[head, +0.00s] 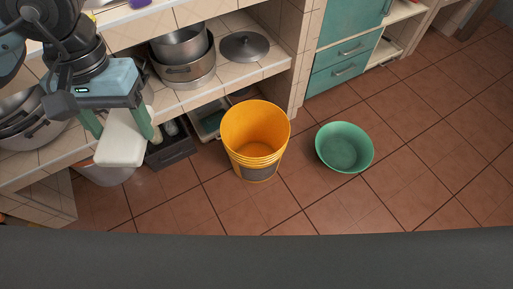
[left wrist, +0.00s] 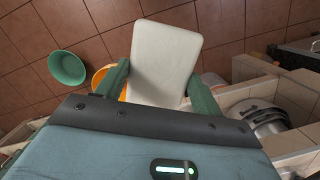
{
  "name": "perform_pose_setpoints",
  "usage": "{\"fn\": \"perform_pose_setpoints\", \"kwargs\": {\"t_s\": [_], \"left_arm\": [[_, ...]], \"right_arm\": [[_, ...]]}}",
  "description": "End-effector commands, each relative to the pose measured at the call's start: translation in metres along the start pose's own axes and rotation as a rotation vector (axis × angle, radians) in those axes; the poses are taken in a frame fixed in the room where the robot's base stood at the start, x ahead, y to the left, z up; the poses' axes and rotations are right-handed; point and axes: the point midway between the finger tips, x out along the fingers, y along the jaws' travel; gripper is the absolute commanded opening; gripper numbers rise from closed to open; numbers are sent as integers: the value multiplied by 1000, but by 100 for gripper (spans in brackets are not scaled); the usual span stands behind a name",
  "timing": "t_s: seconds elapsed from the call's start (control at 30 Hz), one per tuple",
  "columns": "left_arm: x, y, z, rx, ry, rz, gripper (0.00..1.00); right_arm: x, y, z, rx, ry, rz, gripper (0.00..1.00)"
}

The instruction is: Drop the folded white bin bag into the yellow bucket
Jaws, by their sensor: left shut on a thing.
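The folded white bin bag (head: 122,138) is a flat pale block held in my left gripper (head: 120,124), which is shut on it at the left of the head view. In the left wrist view the bag (left wrist: 163,62) sits between the two green fingers of the gripper (left wrist: 158,85). The yellow bucket (head: 256,125) stands upright on the floor, open at the top and empty as far as I see. It is to the right of the bag and apart from it. In the left wrist view the bucket (left wrist: 100,75) is partly hidden behind a finger. My right gripper is not in view.
A green basin (head: 344,147) stands on the floor right of the bucket. Tiled shelves (head: 230,78) with steel pots (head: 183,60) and a lid (head: 244,46) lie behind. A dark crate (head: 171,151) is between the bag and bucket. Open floor lies in front.

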Motion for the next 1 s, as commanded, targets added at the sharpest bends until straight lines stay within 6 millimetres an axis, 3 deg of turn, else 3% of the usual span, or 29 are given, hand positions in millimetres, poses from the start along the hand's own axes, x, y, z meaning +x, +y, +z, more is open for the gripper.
{"fn": "perform_pose_setpoints", "kwargs": {"t_s": [0.13,0.4,0.5,1.0], "left_arm": [[4,1,-7,-1,-2,2,46],[41,1,-57,-2,-3,4,46],[49,1,-66,0,-2,1,46],[50,0,-68,1,0,0,46]], "right_arm": [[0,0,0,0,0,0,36],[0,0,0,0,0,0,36],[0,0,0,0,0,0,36],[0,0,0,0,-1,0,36]]}}
